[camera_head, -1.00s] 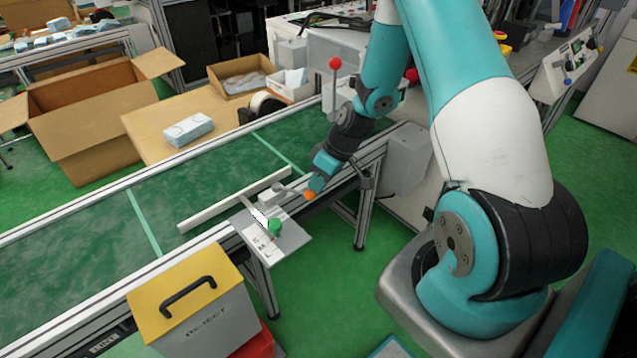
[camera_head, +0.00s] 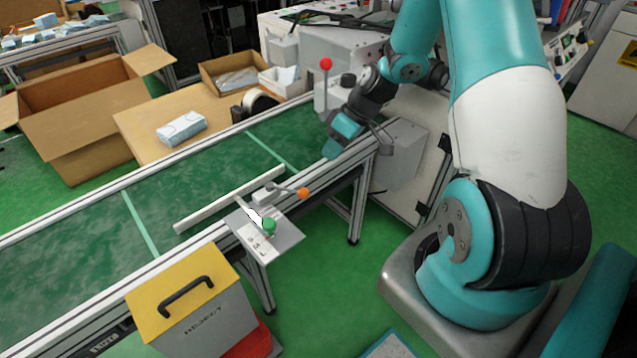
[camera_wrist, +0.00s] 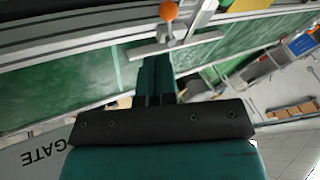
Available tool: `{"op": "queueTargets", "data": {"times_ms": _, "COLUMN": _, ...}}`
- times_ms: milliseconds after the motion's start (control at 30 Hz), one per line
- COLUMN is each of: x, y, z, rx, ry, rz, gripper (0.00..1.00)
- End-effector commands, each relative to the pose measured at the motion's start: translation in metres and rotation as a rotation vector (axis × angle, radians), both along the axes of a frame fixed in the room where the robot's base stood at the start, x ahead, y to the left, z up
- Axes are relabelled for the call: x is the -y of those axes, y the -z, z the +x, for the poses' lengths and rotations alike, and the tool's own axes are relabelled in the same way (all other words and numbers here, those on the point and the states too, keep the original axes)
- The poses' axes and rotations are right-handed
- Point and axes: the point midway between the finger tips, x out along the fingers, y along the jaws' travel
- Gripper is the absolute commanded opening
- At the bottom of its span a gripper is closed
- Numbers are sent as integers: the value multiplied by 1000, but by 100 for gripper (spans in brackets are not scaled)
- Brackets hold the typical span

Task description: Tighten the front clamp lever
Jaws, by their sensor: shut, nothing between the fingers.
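The front clamp lever, a grey arm with an orange knob (camera_head: 303,193), sits at the near edge of the conveyor and points right from its clamp block (camera_head: 266,196). In the wrist view the orange knob (camera_wrist: 168,11) shows at the top, beyond the fingertips. My gripper (camera_head: 331,152) is shut and empty, above the near rail, behind and to the right of the knob and apart from it. Its closed teal fingers (camera_wrist: 157,64) show in the wrist view. A white guide rail (camera_head: 229,201) lies across the belt beside the clamp.
A plate (camera_head: 284,241) with a green knob (camera_head: 269,224) stands in front of the lever. A yellow-lidded reject bin (camera_head: 180,280) is at front left. A red-knobbed lever (camera_head: 326,64) rises behind my gripper. A grey box (camera_head: 398,155) is right of it.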

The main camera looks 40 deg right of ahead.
Motion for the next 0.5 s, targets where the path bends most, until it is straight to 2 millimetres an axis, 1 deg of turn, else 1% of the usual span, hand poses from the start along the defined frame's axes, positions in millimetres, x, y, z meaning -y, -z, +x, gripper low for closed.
{"op": "queueTargets", "data": {"times_ms": 33, "x": 5, "y": 17, "z": 1, "rx": 8, "ry": 7, "rz": 10, "gripper": 0}}
{"op": "queueTargets", "data": {"times_ms": 133, "x": 11, "y": 16, "z": 1, "rx": 14, "ry": 9, "rz": 32, "gripper": 0}}
{"op": "queueTargets", "data": {"times_ms": 267, "x": 12, "y": 13, "z": 0, "rx": 14, "ry": 9, "rz": 47, "gripper": 0}}
{"op": "queueTargets", "data": {"times_ms": 367, "x": 8, "y": 17, "z": 2, "rx": 13, "ry": 6, "rz": 51, "gripper": 0}}
{"op": "queueTargets", "data": {"times_ms": 500, "x": -5, "y": 35, "z": 6, "rx": 10, "ry": 3, "rz": 53, "gripper": 0}}
